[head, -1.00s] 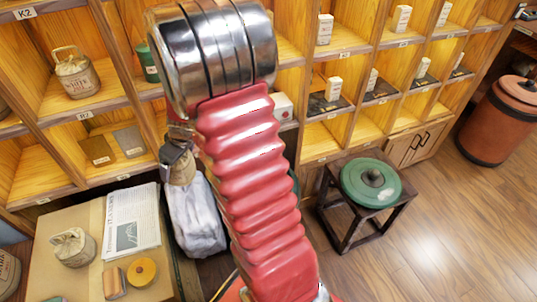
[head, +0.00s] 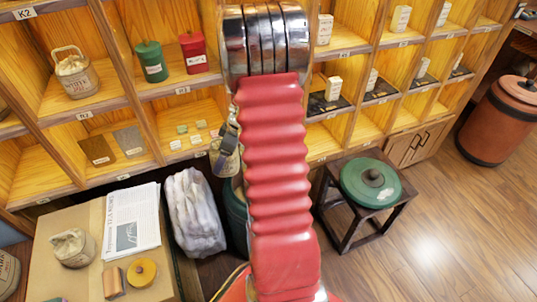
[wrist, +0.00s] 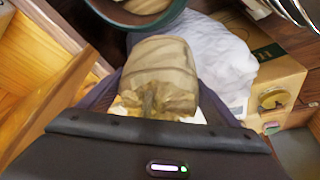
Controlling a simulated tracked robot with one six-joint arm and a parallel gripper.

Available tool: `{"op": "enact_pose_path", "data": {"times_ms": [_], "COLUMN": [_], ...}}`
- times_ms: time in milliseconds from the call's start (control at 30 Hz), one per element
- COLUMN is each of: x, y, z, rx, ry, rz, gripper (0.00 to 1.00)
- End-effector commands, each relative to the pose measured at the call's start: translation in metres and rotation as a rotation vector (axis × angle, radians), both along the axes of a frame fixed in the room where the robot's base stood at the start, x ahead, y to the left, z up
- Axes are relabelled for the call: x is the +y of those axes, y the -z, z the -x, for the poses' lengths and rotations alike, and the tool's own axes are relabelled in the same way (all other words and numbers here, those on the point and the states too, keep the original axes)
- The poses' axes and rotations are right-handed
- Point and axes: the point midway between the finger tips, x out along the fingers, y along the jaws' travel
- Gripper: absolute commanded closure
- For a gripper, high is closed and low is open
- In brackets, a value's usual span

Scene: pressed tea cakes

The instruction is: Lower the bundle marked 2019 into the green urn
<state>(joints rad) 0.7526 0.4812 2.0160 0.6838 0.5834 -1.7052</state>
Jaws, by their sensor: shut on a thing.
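My gripper (head: 229,132) is shut on a tan wrapped bundle (head: 224,160), which hangs left of my red arm. In the wrist view the bundle (wrist: 160,72) fills the space between the fingers; no mark on it can be read. The green urn (head: 235,212) stands on the floor below, largely hidden behind my arm. In the wrist view its green rim (wrist: 172,18) shows at the top, beyond the bundle, with something pale brown inside. The bundle appears above and beside the mouth, not in it. The urn's apparent green lid (head: 368,184) lies on a dark stool.
A grey-white sack (head: 194,212) stands left of the urn. Wooden shelves (head: 150,92) rise behind. The stool (head: 345,232) stands right; open floor lies beyond it.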

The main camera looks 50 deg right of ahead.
Motion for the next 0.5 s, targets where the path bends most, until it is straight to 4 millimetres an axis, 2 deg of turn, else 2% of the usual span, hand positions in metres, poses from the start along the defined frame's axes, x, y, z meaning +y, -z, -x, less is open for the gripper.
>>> {"op": "enact_pose_path", "data": {"times_ms": [33, 500], "x": [-0.010, -0.075], "y": [0.002, 0.023], "z": [0.005, 0.059], "rx": [-0.001, 0.000], "ry": [-0.005, -0.116], "rz": [0.001, 0.000], "gripper": [0.56, 0.56]}}
